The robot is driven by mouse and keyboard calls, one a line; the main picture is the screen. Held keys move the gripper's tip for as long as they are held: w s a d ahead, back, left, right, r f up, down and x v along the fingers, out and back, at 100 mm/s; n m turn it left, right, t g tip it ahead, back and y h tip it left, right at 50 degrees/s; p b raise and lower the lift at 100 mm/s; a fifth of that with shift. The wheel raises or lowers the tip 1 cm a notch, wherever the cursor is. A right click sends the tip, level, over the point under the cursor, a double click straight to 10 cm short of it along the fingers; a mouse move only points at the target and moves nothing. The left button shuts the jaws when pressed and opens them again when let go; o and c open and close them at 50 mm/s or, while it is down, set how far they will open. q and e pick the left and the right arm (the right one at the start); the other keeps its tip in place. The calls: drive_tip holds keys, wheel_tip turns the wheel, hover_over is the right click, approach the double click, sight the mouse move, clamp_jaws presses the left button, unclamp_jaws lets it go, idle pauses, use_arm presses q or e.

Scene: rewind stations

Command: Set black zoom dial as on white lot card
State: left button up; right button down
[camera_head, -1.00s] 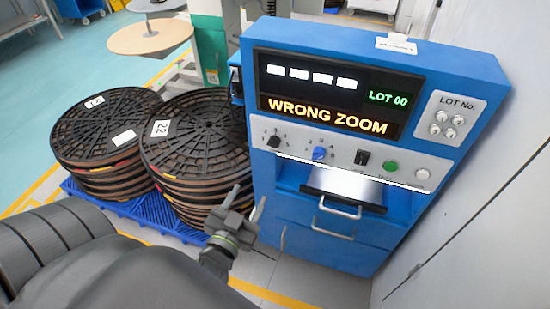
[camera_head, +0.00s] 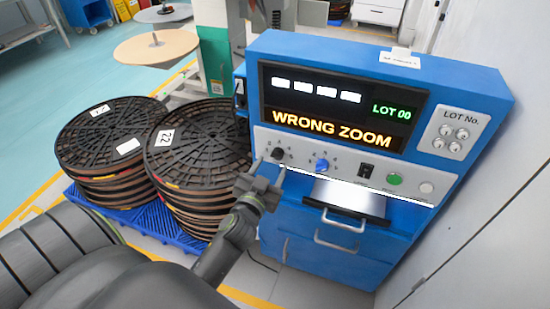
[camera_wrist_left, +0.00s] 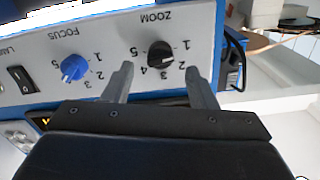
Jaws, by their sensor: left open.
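The black zoom dial (camera_head: 278,153) is on the left of the blue machine's grey control panel. In the left wrist view the black dial (camera_wrist_left: 160,54) sits under the word ZOOM, ringed by printed numbers. My left gripper (camera_head: 269,168) is open and empty, just in front of the dial. In the left wrist view its fingers (camera_wrist_left: 160,80) point at the panel, one on each side of the dial's lower part, apart from it. The white lot card (camera_head: 399,58) stands on top of the machine; its print is too small to read. My right gripper is not in view.
The blue focus dial (camera_head: 321,165) is right of the zoom dial, then a black switch (camera_head: 366,171) and a green button (camera_head: 395,179). The display (camera_head: 340,108) reads WRONG ZOOM and LOT 00. Stacked black reels (camera_head: 196,145) stand close left of the machine.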

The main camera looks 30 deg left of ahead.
sight(275, 159)
use_arm(q)
drive_tip(key=shift+x, duration=2.1)
drive_tip(key=c, duration=0.9)
